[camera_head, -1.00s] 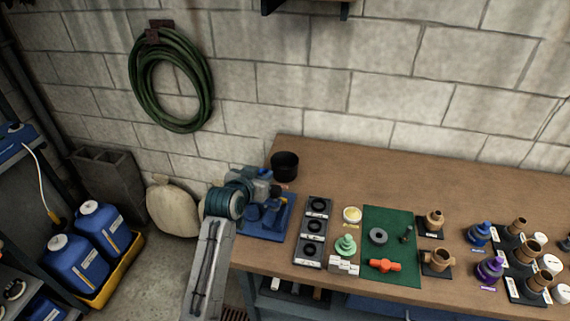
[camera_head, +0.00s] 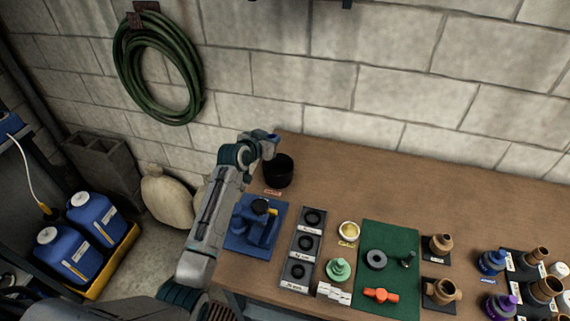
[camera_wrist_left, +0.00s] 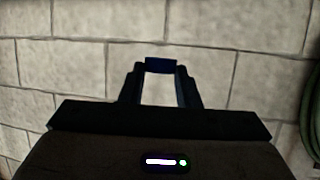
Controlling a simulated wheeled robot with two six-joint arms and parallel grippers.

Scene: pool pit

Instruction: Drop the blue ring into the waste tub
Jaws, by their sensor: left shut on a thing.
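My left gripper (camera_head: 270,142) is shut on the blue ring (camera_wrist_left: 161,65), which shows as a dark blue band between the fingertips in the left wrist view. In the head view only a small blue bit of the ring (camera_head: 274,136) shows at the fingertips. The black waste tub (camera_head: 279,172) stands at the back left corner of the bench. The gripper overlaps the tub's upper left edge in the head view and appears higher than its rim. The tub's inside is dark. My right gripper is not in view.
A blue pump on a blue base (camera_head: 257,225) sits in front of the tub. A rack of black rings (camera_head: 303,247), a green mat (camera_head: 402,240) with parts, and several fittings stand to the right. The bench's back middle (camera_head: 350,175) is clear. A block wall is behind.

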